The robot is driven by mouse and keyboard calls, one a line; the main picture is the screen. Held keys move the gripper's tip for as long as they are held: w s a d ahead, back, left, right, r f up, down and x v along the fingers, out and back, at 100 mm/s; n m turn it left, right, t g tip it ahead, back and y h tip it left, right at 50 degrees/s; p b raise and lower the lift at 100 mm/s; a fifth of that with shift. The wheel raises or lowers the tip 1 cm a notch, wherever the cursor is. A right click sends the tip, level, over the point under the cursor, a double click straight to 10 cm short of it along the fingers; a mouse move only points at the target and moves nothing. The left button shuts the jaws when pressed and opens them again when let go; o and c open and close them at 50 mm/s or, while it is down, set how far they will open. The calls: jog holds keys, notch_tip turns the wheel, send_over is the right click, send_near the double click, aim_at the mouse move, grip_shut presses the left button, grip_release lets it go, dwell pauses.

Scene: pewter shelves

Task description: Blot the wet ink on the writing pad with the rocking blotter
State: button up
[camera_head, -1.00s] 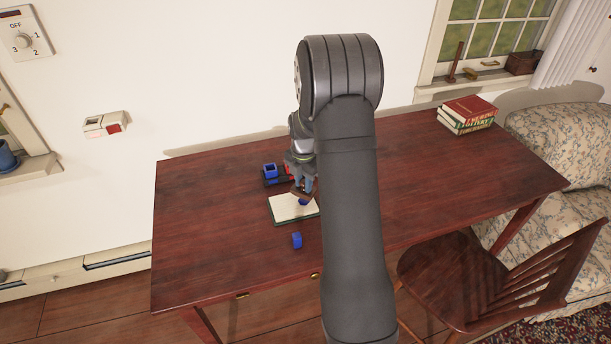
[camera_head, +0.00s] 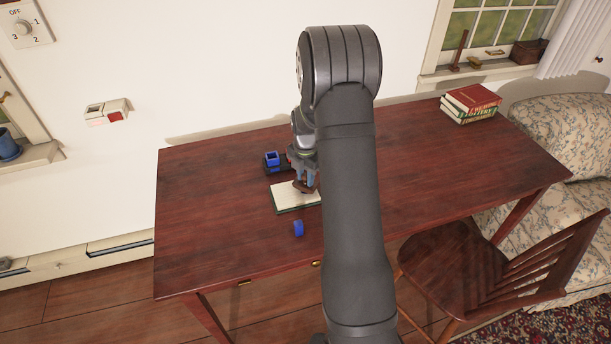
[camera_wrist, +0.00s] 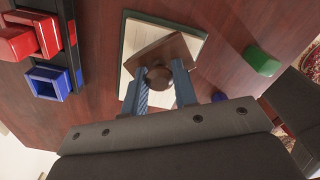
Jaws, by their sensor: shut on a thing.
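The writing pad (camera_head: 284,199) has pale paper on a dark green backing and lies on the desk. It also shows in the wrist view (camera_wrist: 130,48). My gripper (camera_wrist: 159,80) has blue fingers, shut on the round brown knob of the rocking blotter (camera_wrist: 165,52). The blotter's wooden body is over the pad in the wrist view; in the head view the blotter (camera_head: 305,188) is small, at the pad's right part beside my arm. I cannot tell whether its underside touches the paper. No ink shows on the visible paper; the blotter and fingers cover part of it.
A dark tray (camera_wrist: 70,28) holds a blue open box (camera_wrist: 48,82) and red blocks (camera_wrist: 30,36), behind the pad. A blue round piece (camera_head: 298,228) lies in front of the pad. A green block (camera_wrist: 262,60) lies farther off. Books (camera_head: 470,103) are at the back right. The left desk is clear.

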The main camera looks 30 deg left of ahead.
jog(key=shift+f, duration=0.6)
dwell(1.3)
jog(key=shift+r, duration=0.1)
jog(key=shift+r, duration=3.5)
